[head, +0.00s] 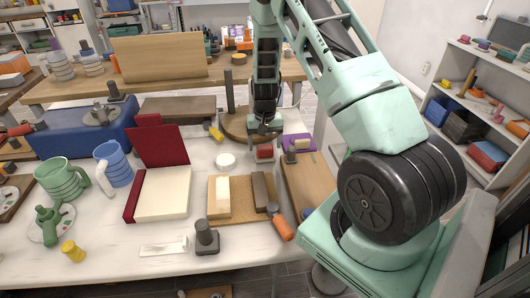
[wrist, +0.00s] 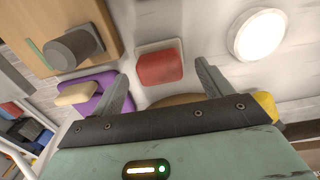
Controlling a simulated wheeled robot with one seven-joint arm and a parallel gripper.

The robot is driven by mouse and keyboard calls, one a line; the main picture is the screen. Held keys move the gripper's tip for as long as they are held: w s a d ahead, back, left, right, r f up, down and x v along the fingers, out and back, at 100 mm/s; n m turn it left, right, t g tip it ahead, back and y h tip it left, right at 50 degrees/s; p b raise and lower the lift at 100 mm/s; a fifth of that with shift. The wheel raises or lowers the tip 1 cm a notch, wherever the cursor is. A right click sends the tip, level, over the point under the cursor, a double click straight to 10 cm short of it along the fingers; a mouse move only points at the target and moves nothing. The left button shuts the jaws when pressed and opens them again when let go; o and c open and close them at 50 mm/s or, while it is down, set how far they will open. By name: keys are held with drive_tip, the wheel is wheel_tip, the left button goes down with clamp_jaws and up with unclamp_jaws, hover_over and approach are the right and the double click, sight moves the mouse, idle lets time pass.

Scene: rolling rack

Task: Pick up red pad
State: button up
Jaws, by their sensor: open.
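The red pad (wrist: 160,67) is a small rounded block on a pale base, lying on the white table. In the wrist view it sits between and just beyond the tips of my gripper (wrist: 163,74), whose two fingers are spread wide and hold nothing. In the head view the red pad (head: 264,153) is at the table's far right part, below my gripper (head: 264,128). The gripper points down and appears apart from the pad.
A white round disc (wrist: 257,34) lies to one side of the pad. A purple pad with a tan block (head: 299,145) lies on the other side. A round wooden board (head: 236,124) is behind. A wooden board (head: 308,186) and a corkboard (head: 240,205) are nearer.

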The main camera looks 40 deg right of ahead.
sight(265, 147)
drive_tip(key=shift+f, duration=1.45)
drive_tip(key=c, duration=1.2)
drive_tip(key=shift+w+d+r, duration=0.1)
drive_tip(key=shift+r, duration=0.05)
wheel_tip(265, 147, up, 10)
drive_tip(key=shift+f+b, duration=0.1)
drive_tip(key=shift+b, duration=0.55)
drive_tip(key=o, duration=0.4)
drive_tip(key=shift+c, duration=0.9)
